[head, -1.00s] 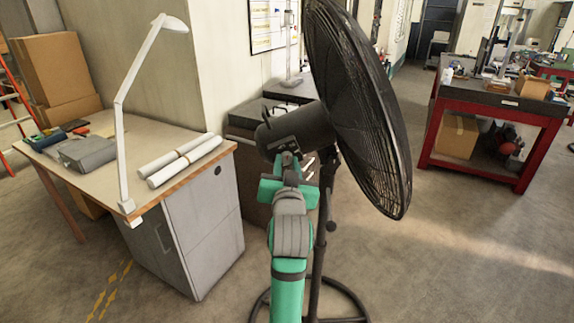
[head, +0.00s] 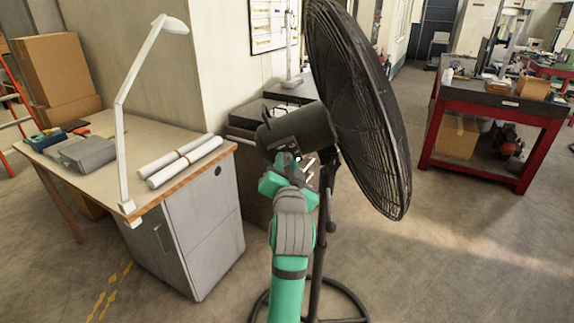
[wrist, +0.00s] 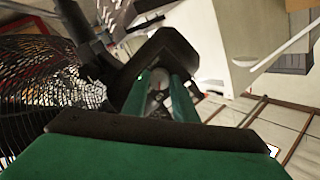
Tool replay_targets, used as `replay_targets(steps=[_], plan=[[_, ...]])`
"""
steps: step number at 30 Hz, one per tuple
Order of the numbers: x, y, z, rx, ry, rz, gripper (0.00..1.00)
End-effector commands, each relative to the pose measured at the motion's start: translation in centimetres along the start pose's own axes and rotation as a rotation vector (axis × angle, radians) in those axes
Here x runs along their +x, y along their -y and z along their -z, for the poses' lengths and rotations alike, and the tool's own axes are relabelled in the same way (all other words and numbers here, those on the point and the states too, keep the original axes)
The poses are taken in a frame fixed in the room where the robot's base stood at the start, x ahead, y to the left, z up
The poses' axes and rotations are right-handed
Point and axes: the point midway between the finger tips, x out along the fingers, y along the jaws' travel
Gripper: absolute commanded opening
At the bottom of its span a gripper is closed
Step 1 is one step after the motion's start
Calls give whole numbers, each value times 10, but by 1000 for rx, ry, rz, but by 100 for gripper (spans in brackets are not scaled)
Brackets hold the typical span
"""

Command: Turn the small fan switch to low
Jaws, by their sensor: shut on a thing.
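The black pedestal fan (head: 360,110) stands in front of me, its round cage facing right and its motor housing (head: 305,128) at the left. My gripper (head: 293,160) is up against the near side of the housing. In the wrist view the two green fingers of my gripper (wrist: 160,90) are closed on a small round grey switch knob (wrist: 157,80) on the dark housing (wrist: 165,52). The switch's markings and exact setting cannot be read. In the head view my own arm partly hides the knob.
A wooden-topped desk (head: 75,185) with a white lamp (head: 121,105) and white paper rolls (head: 185,160) stands at the left. A red workbench (head: 480,130) stands at the right. The fan's pole (head: 322,225) rises close beside my arm. Floor is open at the right.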

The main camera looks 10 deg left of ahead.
Motion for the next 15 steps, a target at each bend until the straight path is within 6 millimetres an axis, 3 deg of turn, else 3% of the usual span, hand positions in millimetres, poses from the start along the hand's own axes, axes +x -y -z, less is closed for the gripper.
replay_targets(steps=[4, 5, 6, 15], plan=[[1, 0, 0, -1, 1, -1, 3], [1, 0, 0, -1, 1, -1, 33], [1, 0, -1, -1, 2, -1, 42], [0, 1, -1, -1, 1, 1, 44]])
